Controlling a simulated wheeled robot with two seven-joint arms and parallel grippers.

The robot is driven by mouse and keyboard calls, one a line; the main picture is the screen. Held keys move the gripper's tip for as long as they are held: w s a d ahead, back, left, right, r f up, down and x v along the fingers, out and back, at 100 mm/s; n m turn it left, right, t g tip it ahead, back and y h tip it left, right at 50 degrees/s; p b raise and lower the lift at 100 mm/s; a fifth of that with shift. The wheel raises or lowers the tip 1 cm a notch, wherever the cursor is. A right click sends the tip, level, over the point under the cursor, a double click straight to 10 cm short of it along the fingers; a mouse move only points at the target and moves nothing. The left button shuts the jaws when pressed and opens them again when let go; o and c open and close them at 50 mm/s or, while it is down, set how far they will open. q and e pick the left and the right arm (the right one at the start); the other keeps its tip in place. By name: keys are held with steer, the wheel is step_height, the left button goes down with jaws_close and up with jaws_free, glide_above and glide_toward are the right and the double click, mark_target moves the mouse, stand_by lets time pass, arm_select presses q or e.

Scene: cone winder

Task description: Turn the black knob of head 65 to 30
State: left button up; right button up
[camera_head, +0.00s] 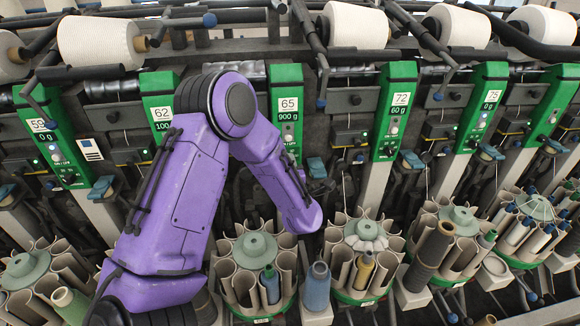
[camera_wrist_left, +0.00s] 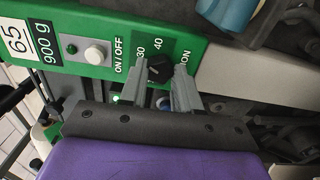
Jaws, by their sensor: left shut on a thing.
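The green panel of head 65 (camera_head: 287,75) stands in the middle of the head view, with a 65 label and a display reading 900 g. In the left wrist view the panel (camera_wrist_left: 108,28) fills the upper part. Its black knob (camera_wrist_left: 159,66) sits beside the printed marks 30, 40 and ON. My left gripper (camera_wrist_left: 159,80) has one grey finger on each side of the knob and is shut on it. Which mark the knob points to is too small to tell. In the head view my purple left arm hides the gripper and knob. My right gripper is not in view.
A white button (camera_wrist_left: 96,55) and small green light sit on the panel near the knob. A blue part (camera_wrist_left: 228,14) juts out at the upper right. Below the panels stand round bobbin magazines (camera_head: 255,246); neighbouring head 72 (camera_head: 399,98) is to the right.

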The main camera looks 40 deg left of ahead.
arm_select(q)
steer(key=shift+f, duration=0.1)
steer(key=o, duration=1.1)
steer(key=shift+d, duration=0.1)
steer(key=shift+c, duration=0.2)
steer(key=b+v, duration=0.3)
steer(key=v, duration=0.7)
steer(key=shift+d, duration=0.2)
steer(key=shift+s, duration=0.15)
